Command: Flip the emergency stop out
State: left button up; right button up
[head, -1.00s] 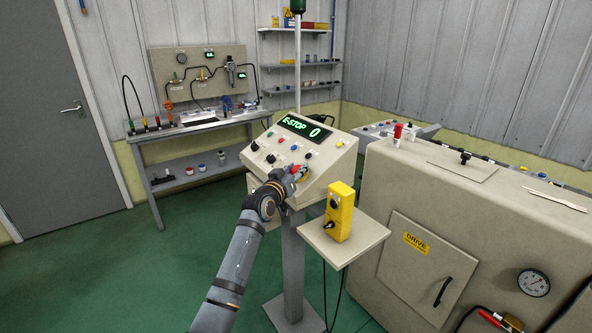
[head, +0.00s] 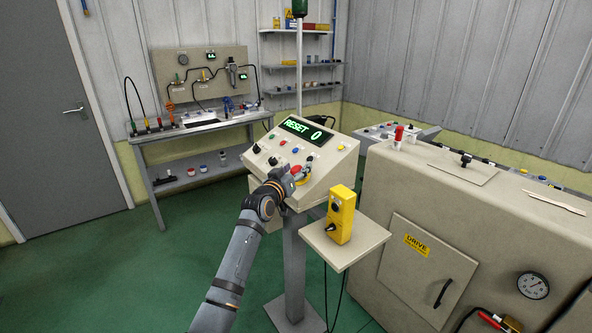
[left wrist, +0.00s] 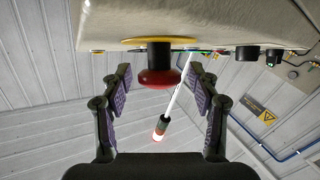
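The red emergency stop button (head: 296,170) sits on the sloped front of the beige control console (head: 325,172), on a yellow ring. The console's green display (head: 306,128) reads RESET and 0. My left gripper (head: 289,180) is right at the button. In the left wrist view the red button head (left wrist: 158,78) on its dark collar stands out from the yellow ring (left wrist: 160,41). The open fingers (left wrist: 160,92) are on either side of it, with visible gaps to the button. My right gripper is not in view.
A yellow control box (head: 340,215) stands on a small shelf (head: 362,240) right of the console. A large beige machine (head: 470,215) fills the right. A workbench (head: 190,129) stands at the back left. Green floor (head: 130,270) is open on the left.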

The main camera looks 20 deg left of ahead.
pick_arm(q)
jog(key=s+a, duration=0.1)
jog(key=s, duration=1.1)
jog(key=shift+a, duration=0.3)
jog(key=shift+f, duration=0.15)
jog(key=s+a+f+g+y, duration=0.1)
jog(key=a+f+g, duration=0.15)
jog(key=f, duration=1.15)
jog(key=s+a+f+g+y, duration=0.1)
jog(key=a+f+g, duration=0.15)
jog(key=f, duration=1.25)
jog(key=s+f+g, duration=0.2)
jog(key=s+f, duration=0.4)
jog(key=f, duration=0.3)
jog(key=s+f+g, duration=0.2)
jog(key=s+f, duration=0.3)
jog(key=f, duration=0.5)
jog(key=s+f+g+y, duration=0.1)
jog(key=s+f+g, duration=0.3)
jog(key=s+f, duration=1.2)
jog(key=s+f+m+g, duration=0.1)
jog(key=s+f, duration=0.2)
jog(key=s, duration=1)
jog(key=s+d+f+m+g, duration=0.1)
jog(key=s+f+g, duration=0.1)
jog(key=s, duration=1)
jog(key=shift+s+f+g, duration=0.3)
jog(key=shift+s+f, duration=0.05)
jog(key=shift+f, duration=0.15)
